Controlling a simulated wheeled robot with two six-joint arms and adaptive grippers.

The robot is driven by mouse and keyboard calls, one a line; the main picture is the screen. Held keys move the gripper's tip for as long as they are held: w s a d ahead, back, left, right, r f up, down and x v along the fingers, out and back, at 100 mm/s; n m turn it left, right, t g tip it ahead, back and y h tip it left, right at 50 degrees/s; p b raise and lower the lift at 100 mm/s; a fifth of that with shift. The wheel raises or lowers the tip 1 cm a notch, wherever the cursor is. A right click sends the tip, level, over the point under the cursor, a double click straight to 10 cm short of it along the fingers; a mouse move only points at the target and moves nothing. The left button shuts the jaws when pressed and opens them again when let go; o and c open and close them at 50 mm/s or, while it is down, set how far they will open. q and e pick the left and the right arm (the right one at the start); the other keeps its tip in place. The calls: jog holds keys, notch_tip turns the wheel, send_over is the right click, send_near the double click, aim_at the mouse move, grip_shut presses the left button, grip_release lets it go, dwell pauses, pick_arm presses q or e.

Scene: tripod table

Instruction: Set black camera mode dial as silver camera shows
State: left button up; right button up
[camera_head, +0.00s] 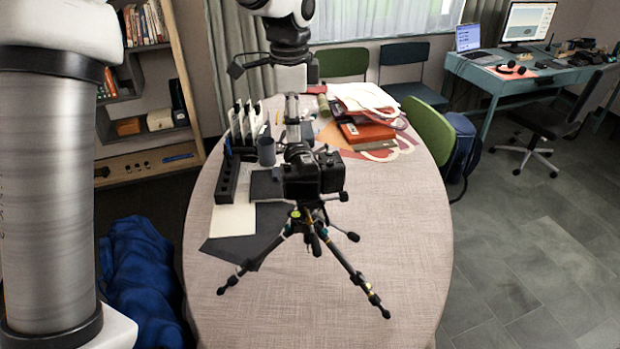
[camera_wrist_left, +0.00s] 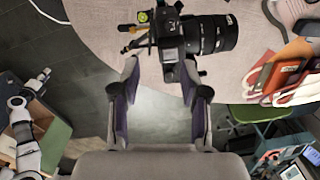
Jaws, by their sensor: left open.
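A black camera (camera_head: 302,178) stands on a black tripod (camera_head: 310,225) near the middle of the oval table. In the left wrist view the black camera (camera_wrist_left: 172,42) shows from another side, with its large lens (camera_wrist_left: 212,35) pointing right. The mode dial is too small to tell. I cannot make out a silver camera. My right gripper is not clearly in view.
The table (camera_head: 400,225) is bare at front and right. A black holder (camera_head: 228,180), a dark cup (camera_head: 266,152) and dark sheets stand or lie left of the tripod. Red folders and papers (camera_head: 367,132) lie behind at right. A green chair (camera_head: 430,130) stands at the right edge.

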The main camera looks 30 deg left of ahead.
pick_arm(q)
send_over(287, 164)
jog(key=a, duration=0.1)
jog(key=f, duration=0.5)
jog(key=shift+w+f+p, duration=0.2)
jog(key=shift+f+p, duration=0.15)
jog(key=f, duration=0.1)
jog(key=d+f, duration=0.1)
jog(key=f, duration=0.1)
jog(key=shift+s+d+p, duration=0.3)
jog(key=shift+s, duration=0.1)
jog(key=shift+d+f, duration=0.2)
jog(key=shift+f, duration=0.1)
jog(key=shift+w+a+f, duration=0.2)
jog(key=shift+a+f, duration=0.05)
jog(key=shift+a, duration=0.35)
jog(key=c, duration=0.3)
grip_shut()
jog(key=shift+r, duration=0.1)
pick_arm(e)
jog(key=shift+w+a+r, duration=0.2)
jog(key=shift+a+r, duration=0.15)
jog(key=shift+a, duration=0.1)
jog(key=shift+w+a+r, duration=0.15)
jog(key=shift+a+r, duration=0.2)
jog(key=shift+a, duration=0.1)
